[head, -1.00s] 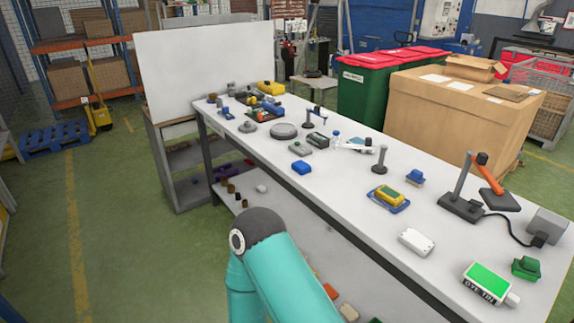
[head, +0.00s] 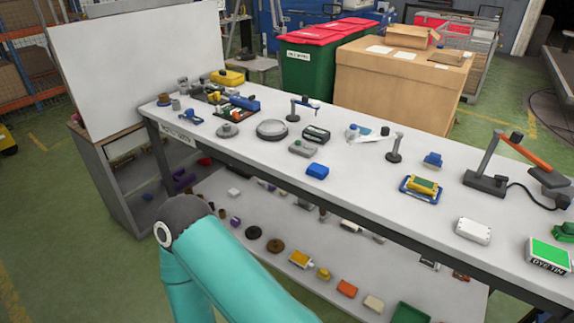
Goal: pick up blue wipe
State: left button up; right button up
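A small blue folded pad (head: 317,171), which looks like the blue wipe, lies near the front edge of the white workbench (head: 285,160). A second small blue item (head: 432,160) sits farther right and back on the bench; I cannot tell exactly what it is. One of my teal arms rises from the bottom of the head view, in front of the bench and below the pad. Neither gripper is in view.
A grey box (head: 303,148) and a round grey disc (head: 271,129) stand close behind the pad. A blue tray with a yellow item (head: 421,188) and a white box (head: 473,230) lie to the right. The lower shelf (head: 262,222) holds several small items.

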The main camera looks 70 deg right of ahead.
aim_at(317, 170)
jog(key=u, duration=0.1)
jog(key=i, duration=1.65)
jog(key=z, duration=2.05)
jog(key=i, duration=0.25)
jog(key=z, duration=2.6)
jog(key=i, duration=1.05)
jog(key=u, duration=0.6)
